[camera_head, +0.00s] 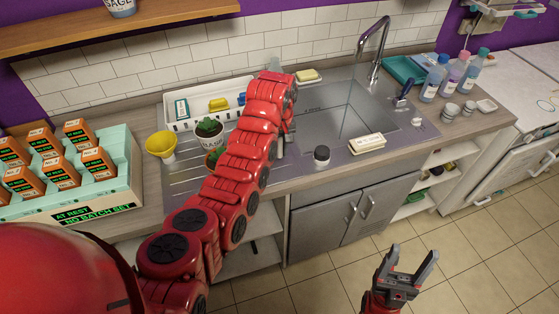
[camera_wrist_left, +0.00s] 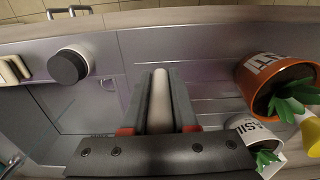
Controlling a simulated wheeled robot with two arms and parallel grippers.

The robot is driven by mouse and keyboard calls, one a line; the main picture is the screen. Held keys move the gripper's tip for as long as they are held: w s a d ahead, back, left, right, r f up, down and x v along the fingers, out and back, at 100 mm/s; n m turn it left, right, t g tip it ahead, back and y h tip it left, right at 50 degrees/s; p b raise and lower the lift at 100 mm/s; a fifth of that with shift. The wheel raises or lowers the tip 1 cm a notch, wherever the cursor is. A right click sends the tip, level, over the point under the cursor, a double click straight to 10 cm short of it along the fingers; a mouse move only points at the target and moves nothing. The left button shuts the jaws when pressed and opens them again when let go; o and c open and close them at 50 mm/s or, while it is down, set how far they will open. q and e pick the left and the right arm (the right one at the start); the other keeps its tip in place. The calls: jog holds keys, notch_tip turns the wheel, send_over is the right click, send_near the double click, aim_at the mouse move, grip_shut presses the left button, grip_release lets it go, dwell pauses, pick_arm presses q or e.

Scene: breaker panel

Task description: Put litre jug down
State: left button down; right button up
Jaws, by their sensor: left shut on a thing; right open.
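My left arm reaches over the drainboard beside the sink (camera_head: 345,112). In the left wrist view my left gripper (camera_wrist_left: 161,103) is shut on a pale, rounded upright piece, which appears to be the handle of the litre jug (camera_wrist_left: 161,92). A faint clear shape shows around the fingers; the jug's body is hard to make out, and I cannot tell whether it touches the drainboard. In the head view my arm hides most of the jug. My right gripper (camera_head: 408,268) is open and empty above the floor, in front of the cabinet.
A dark-lidded jar (camera_head: 321,155) and a sponge on a dish (camera_head: 367,143) stand at the sink's front edge. Potted plants (camera_head: 208,129), one labelled BASIL, a yellow funnel (camera_head: 161,145) and a white tray (camera_head: 180,122) crowd the left. Several bottles (camera_head: 434,78) stand right.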

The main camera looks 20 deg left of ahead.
aim_at(279, 158)
pick_arm(q)
jog(key=shift+w+a+p, duration=0.1)
jog(key=shift+w+p, duration=0.05)
jog(key=shift+p, duration=0.2)
notch_tip(279, 158, down, 3)
jog(key=shift+r+p, duration=0.15)
jog(key=shift+p, duration=0.8)
jog(key=shift+f, duration=0.3)
jog(key=shift+f, duration=0.1)
jog(key=shift+f+b, duration=0.15)
jog(key=shift+b, duration=0.15)
jog(key=c, duration=0.7)
grip_release()
